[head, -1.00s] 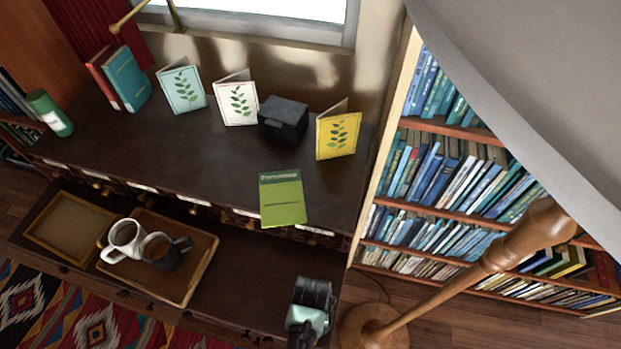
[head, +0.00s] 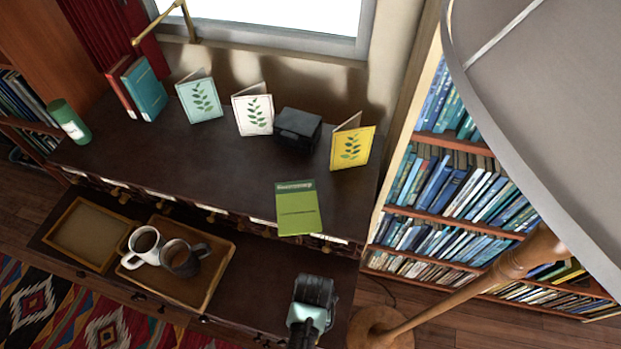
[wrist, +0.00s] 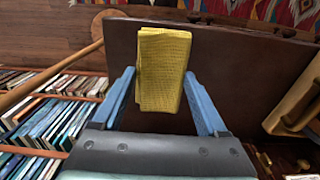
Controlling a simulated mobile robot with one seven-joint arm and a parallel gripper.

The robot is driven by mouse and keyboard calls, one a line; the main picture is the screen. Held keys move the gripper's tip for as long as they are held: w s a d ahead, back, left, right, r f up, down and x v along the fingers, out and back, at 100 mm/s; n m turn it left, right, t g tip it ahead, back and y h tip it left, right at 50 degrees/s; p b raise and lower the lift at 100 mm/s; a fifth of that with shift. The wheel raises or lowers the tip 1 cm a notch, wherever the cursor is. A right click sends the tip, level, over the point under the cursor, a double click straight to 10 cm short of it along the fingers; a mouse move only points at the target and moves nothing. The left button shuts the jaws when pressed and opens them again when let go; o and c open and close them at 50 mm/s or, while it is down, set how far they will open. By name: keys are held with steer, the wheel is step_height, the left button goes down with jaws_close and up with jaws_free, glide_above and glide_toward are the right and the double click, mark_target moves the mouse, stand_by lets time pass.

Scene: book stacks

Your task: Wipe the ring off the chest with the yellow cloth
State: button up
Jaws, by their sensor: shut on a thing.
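The yellow cloth (wrist: 163,50) is a folded, textured pad between the two blue fingers of my gripper (wrist: 160,76) in the wrist view. My gripper is shut on it. In the head view my gripper (head: 314,298) is over the right end of the low dark chest (head: 255,285), and the cloth is hidden there. The chest's dark brown top (wrist: 240,70) also lies below the cloth in the wrist view. I cannot tell whether the cloth touches it. I make out no ring on the bare parts that show.
A wooden tray (head: 213,291) with two mugs and a shallow frame-like tray (head: 56,238) occupy the chest's left part. Behind stands a taller cabinet (head: 225,160) with cards and a green book (head: 298,210) overhanging its front edge. A floor lamp (head: 455,293) stands right.

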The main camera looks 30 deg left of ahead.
steer(key=shift+r+p, duration=1.45)
steer(key=shift+r, duration=0.4)
